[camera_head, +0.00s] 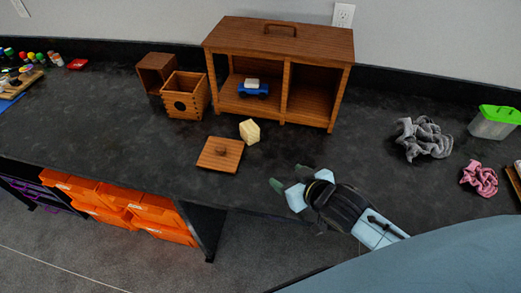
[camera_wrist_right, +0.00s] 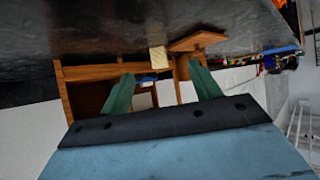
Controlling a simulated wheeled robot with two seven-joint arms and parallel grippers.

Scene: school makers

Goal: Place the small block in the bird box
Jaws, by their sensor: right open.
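The small block (camera_head: 249,131), a pale wooden piece with angled faces, lies on the dark bench top. It also shows in the right wrist view (camera_wrist_right: 158,57), beyond the fingers. The bird box (camera_head: 186,98) is a wooden box with a round hole in its front and an open top. It stands behind and left of the block. Its square wooden lid (camera_head: 220,155) with a knob lies flat in front of it. My right gripper (camera_head: 288,178) is open and empty, in front and to the right of the block, apart from it. My left gripper is not in view.
A large wooden cabinet (camera_head: 281,38) with a handle stands behind the block, a blue toy car (camera_head: 253,89) inside. Another wooden box (camera_head: 154,72) stands behind the bird box. Grey cloth (camera_head: 423,138), pink cloth (camera_head: 480,178) and a green-lidded container (camera_head: 495,122) lie right.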

